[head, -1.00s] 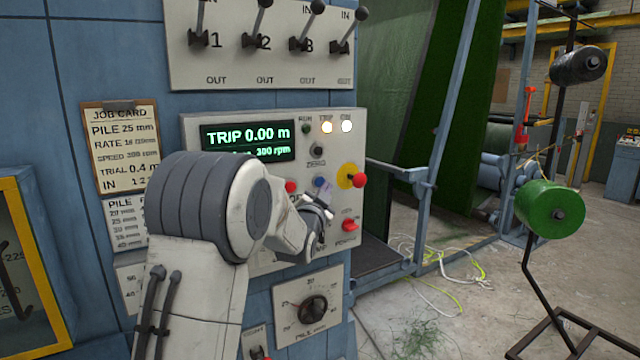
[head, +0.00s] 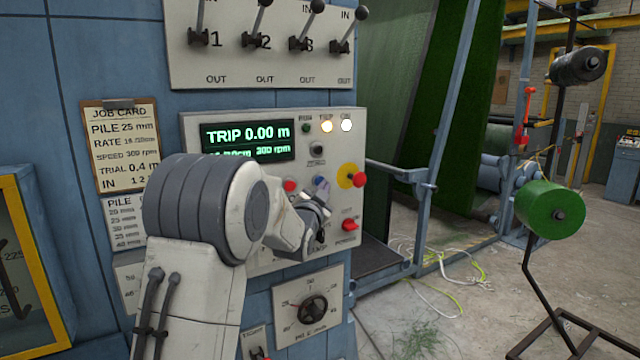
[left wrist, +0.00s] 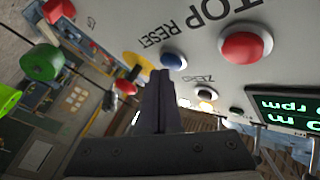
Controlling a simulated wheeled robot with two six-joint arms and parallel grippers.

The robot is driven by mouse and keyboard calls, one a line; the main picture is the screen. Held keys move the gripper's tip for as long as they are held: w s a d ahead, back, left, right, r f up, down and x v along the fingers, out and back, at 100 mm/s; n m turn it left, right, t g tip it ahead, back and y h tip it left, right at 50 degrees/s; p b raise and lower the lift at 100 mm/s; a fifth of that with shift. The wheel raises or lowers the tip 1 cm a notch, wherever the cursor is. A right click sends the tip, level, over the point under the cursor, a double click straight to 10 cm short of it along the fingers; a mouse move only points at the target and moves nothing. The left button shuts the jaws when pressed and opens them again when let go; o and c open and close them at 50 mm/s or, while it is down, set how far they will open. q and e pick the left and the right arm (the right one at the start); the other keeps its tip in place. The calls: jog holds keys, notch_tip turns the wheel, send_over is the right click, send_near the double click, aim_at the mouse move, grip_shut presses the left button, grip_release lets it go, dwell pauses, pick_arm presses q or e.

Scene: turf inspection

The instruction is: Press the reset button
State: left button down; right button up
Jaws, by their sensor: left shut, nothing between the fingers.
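The blue reset button (head: 319,182) is on the grey control panel (head: 190,130), between a red button and a red knob on a yellow plate. In the left wrist view the blue button (left wrist: 174,60) sits beside the word RESET. My left gripper (head: 324,190) is shut and empty in front of the panel, just below the blue button. Its fingertips (left wrist: 160,74) appear close beside the button in the wrist view; I cannot tell whether they touch it. The display (head: 248,141) reads TRIP 0.00 m, and two lamps are lit. My right gripper is not in view.
A red stop button (left wrist: 246,45) is beside the blue one. The red knob on its yellow plate (head: 344,170) is to the right, and a red switch (head: 349,225) is below. A lever plate (head: 260,68) is above. Open floor lies at right.

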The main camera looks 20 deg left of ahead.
pick_arm(q)
jog(key=shift+w+a, duration=0.3)
jog(key=shift+a, duration=0.1)
dwell(0.7)
jog(key=shift+d+b, duration=0.1)
jog(key=shift+b, duration=0.25)
jog(key=shift+s+d+b, duration=0.55)
jog(key=shift+d, duration=0.05)
jog(key=shift+s+d, duration=0.1)
jog(key=s+d+b, duration=0.1)
jog(key=d, duration=0.1)
jog(key=s+d+b, duration=0.1)
jog(key=s+b, duration=0.1)
jog(key=shift+d, duration=0.4)
